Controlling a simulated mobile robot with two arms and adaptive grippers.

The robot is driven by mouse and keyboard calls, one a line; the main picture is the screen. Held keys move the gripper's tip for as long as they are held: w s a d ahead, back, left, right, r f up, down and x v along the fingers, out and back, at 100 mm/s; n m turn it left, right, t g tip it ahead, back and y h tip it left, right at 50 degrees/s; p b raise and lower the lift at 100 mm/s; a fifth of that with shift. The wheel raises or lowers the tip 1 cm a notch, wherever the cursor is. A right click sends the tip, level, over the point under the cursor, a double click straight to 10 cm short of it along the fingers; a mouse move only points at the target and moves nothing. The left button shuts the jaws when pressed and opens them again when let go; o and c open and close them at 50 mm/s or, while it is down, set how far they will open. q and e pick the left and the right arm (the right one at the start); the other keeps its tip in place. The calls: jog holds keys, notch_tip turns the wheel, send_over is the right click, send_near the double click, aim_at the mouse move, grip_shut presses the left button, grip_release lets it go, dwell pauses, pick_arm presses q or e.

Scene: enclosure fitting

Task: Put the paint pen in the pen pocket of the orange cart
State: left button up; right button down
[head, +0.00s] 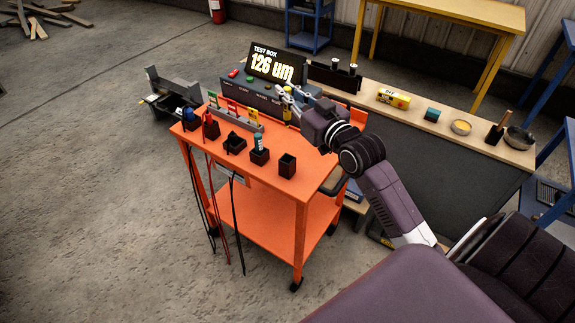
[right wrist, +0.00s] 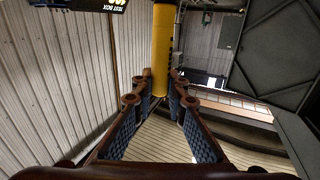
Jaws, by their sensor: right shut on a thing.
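The paint pen appears to be the yellow cylinder (right wrist: 162,50) between the fingers of my right gripper (right wrist: 160,88) in the right wrist view. In the head view my right gripper (head: 289,97) is above the far side of the orange cart (head: 255,195), with a small yellow part of the pen (head: 287,114) below its fingers. Black pockets stand on the cart top; the nearest one (head: 287,166) looks empty. Another pocket (head: 259,157) holds a teal-capped thing. I cannot tell which is the pen pocket. My left gripper is not in view.
A test box with a lit display (head: 272,66) reading "126 um" stands behind the cart.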

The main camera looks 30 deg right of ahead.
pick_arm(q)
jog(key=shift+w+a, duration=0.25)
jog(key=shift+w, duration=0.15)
pick_arm(e)
notch_tip(320, 180, down, 19)
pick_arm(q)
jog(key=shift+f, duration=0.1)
pick_arm(e)
jog(key=shift+f, duration=0.1)
jog(key=c, duration=1.9)
grip_release()
jog(key=shift+c, duration=0.2)
jog(key=shift+s, duration=0.1)
pick_arm(q)
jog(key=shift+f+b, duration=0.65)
jog(key=shift+b, duration=0.1)
pick_arm(e)
jog(key=s, duration=1.2)
jog(key=shift+w, duration=0.1)
